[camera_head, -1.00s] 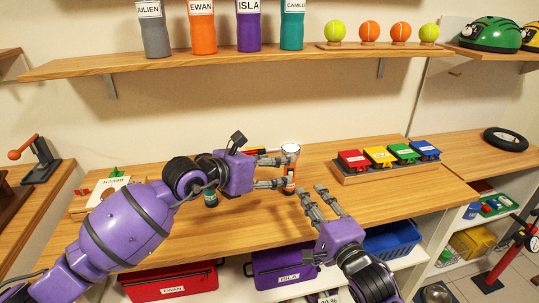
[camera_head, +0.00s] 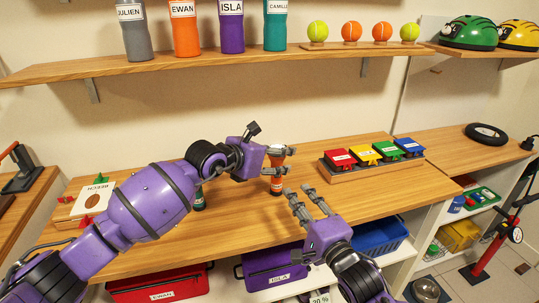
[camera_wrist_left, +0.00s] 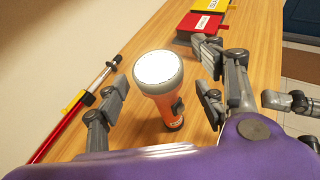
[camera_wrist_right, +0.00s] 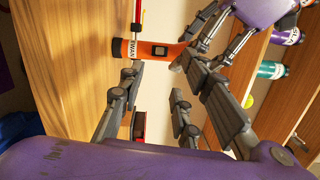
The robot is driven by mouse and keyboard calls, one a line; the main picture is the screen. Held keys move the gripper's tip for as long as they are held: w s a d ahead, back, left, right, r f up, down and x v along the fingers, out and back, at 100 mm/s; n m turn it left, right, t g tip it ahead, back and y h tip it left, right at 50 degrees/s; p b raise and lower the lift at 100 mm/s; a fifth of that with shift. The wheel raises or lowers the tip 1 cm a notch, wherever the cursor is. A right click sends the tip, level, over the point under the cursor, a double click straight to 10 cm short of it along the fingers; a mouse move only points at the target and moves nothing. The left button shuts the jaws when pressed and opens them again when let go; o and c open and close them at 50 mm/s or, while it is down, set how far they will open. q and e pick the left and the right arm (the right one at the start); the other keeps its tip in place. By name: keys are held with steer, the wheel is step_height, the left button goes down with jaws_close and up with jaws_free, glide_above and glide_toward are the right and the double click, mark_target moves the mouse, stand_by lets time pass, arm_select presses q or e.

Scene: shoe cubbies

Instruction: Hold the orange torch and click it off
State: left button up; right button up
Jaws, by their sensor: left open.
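The orange torch (camera_head: 276,184) stands upright on the wooden bench, lens up. Its lens glows white in the left wrist view (camera_wrist_left: 158,72). My left gripper (camera_head: 285,160) is open, with its fingers on either side of the torch; gaps show between fingers and torch in the left wrist view. In the right wrist view the torch (camera_wrist_right: 150,50) shows a name label reading EWAN and a dark switch on its side. My right gripper (camera_head: 305,192) is open and empty, a little in front and to the right of the torch, with its fingers pointing towards it.
A teal torch (camera_head: 199,198) stands behind my left arm, partly hidden. A rack of coloured boxes (camera_head: 372,165) is to the right on the bench. A red rod-like tool (camera_wrist_left: 75,112) lies near the wall. A shelf (camera_head: 270,66) with bottles and balls hangs above.

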arm_select(q)
steer(key=c, duration=1.3)
arm_select(e)
steer(key=shift+c, duration=0.2)
arm_select(q)
steer(key=shift+c, duration=0.2)
arm_select(e)
jaws_close()
